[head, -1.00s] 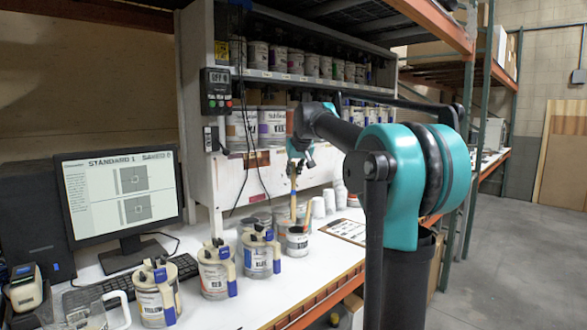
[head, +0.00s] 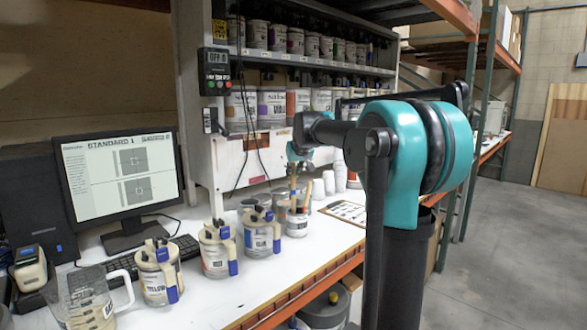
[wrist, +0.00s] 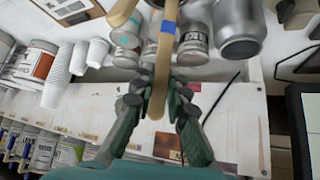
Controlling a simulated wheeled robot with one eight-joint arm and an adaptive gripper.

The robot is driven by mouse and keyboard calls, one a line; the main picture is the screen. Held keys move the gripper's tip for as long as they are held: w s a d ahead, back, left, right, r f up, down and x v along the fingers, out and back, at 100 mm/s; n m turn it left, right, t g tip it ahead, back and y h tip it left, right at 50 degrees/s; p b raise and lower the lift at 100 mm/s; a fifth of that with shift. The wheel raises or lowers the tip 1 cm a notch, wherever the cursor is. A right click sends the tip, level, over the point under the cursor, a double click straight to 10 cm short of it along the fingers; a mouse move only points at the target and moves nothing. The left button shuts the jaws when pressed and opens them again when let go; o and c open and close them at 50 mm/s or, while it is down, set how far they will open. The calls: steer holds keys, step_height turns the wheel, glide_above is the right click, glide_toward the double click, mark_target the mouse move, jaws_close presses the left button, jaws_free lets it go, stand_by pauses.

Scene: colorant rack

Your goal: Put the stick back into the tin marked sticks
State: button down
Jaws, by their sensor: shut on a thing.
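My gripper (head: 298,154) is shut on a wooden stick, pointing down over the bench. In the wrist view the stick (wrist: 164,58) has a blue band and lies between the fingers (wrist: 163,92). In the head view the stick (head: 293,180) hangs upright over a small white tin (head: 297,224) with a dark label, too small to read. Its lower end is at the tin's mouth; I cannot tell whether it is inside. Another wooden stick (head: 306,194) stands at that tin.
A sheet (head: 345,212) lies right. A shelf of tins is behind.

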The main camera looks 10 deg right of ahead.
mark_target(294, 181)
steer(key=shift+f, duration=1.7)
steer(key=c, duration=1.4)
jaws_free()
steer(key=shift+c, duration=0.2)
steer(key=v, duration=1.2)
